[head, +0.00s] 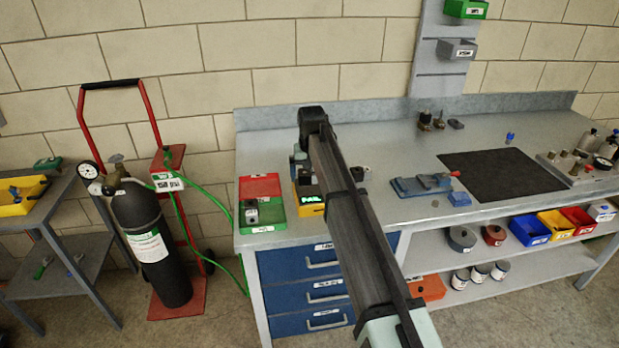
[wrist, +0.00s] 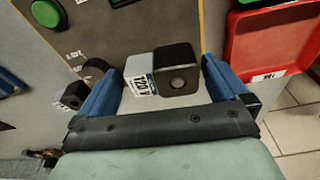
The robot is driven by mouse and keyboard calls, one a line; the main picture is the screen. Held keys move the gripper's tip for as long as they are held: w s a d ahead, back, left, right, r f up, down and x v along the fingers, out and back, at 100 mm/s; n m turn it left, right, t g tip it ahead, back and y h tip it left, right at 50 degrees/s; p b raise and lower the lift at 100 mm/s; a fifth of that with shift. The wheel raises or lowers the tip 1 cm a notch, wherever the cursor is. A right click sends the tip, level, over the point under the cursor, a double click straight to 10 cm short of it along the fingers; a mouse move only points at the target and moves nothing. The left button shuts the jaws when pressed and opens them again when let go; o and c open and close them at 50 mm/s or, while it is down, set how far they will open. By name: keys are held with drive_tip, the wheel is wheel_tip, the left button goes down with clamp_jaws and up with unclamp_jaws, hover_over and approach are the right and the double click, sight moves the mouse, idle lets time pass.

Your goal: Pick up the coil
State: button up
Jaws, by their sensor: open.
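The coil (wrist: 177,70) is a small black block with a round hole in its face and a pale side with a printed label, seen in the wrist view. My gripper (wrist: 157,75) is open, with one blue finger to each side of the coil. The right finger is close to the coil; the left finger has a wider gap. I cannot tell whether either touches it. In the head view my arm hides this coil and most of the gripper.
A brown panel with a green button (wrist: 45,13) lies just beyond the coil. A red tray (wrist: 268,45) is at the right. Another small black block (wrist: 75,95) sits beside the left finger. In the head view, a blue vise (head: 420,186) and black mat (head: 500,174) lie right of my arm.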

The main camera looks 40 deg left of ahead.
sight(310, 172)
drive_tip(key=shift+c, duration=0.4)
drive_tip(key=c, duration=1)
drive_tip(key=shift+r, duration=7.5)
drive_tip(key=shift+w+a, duration=0.1)
